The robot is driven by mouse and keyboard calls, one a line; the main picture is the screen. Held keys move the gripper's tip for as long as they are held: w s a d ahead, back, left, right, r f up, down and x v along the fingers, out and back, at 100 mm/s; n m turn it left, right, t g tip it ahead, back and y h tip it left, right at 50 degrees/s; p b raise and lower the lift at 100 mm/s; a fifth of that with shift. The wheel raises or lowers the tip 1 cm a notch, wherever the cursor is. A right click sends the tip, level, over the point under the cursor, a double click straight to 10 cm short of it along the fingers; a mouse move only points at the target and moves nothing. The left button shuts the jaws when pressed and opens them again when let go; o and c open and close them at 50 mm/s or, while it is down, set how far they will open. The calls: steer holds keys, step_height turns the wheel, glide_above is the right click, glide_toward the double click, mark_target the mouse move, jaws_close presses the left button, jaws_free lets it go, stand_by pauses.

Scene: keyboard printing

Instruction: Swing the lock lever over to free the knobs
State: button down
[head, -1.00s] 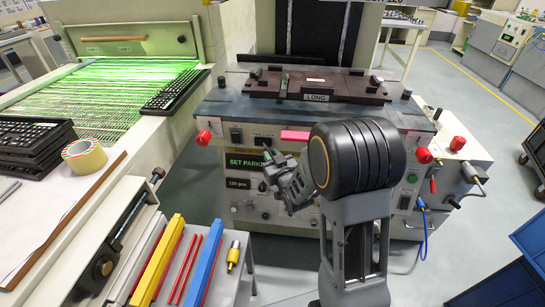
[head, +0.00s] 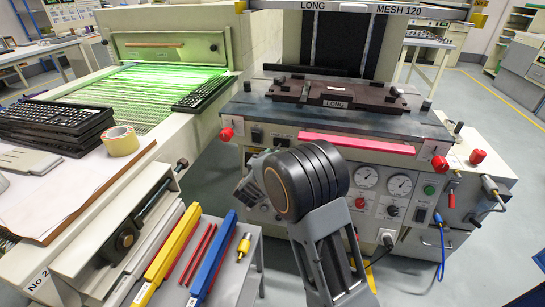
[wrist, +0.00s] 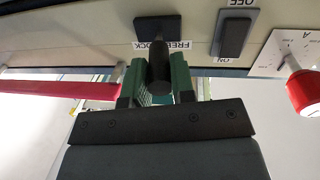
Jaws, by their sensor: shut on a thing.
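The lock lever (wrist: 159,62) shows in the wrist view as a dark rounded handle below a black base plate, beside an upside-down label reading FREE and LOCK, partly covered. My gripper (wrist: 159,88) has its two green fingers closed around the lever, one on each side. In the head view the lever and my fingertips are hidden or too small behind my black arm joint. A red knob (wrist: 303,92) is at the wrist view's right edge. In the head view red knobs sit at the machine's left corner (head: 226,134) and right corner (head: 439,162).
A black rocker switch (wrist: 234,34) marked ON and OFF is close beside the lever. A red-pink bar (head: 357,143) runs along the machine front. A table with yellow (head: 166,256) and blue (head: 212,259) bars stands at the front left.

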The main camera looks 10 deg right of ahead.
steer(key=shift+w+a+r+m+g+h+p, duration=0.1)
steer(key=shift+w+a+m+g+h+p, duration=0.3)
steer(key=shift+m+g+h, duration=0.45)
steer(key=shift+w+a+f+m+g+h+p, duration=0.1)
steer(key=shift+w+a+m+g+h+p, duration=0.2)
steer(key=shift+m+g+h+p, duration=0.4)
steer(key=shift+w+a+r+m+g+h+p, duration=0.15)
steer(key=shift+w+m+g+h+p, duration=0.25)
steer(key=shift+m+g+h, duration=0.6)
steer(key=shift+w, duration=0.1)
steer(key=c, duration=1.1)
jaws_free()
steer(key=shift+d, duration=0.1)
steer(key=shift+c, duration=0.2)
steer(key=shift+o, duration=0.8)
steer(key=shift+n, duration=0.25)
steer(key=shift+a, duration=0.2)
steer(key=v, duration=0.7)
steer(key=p+v, duration=0.1)
steer(key=v, duration=0.6)
steer(key=shift+r+p, duration=0.1)
steer(key=shift+p, duration=0.2)
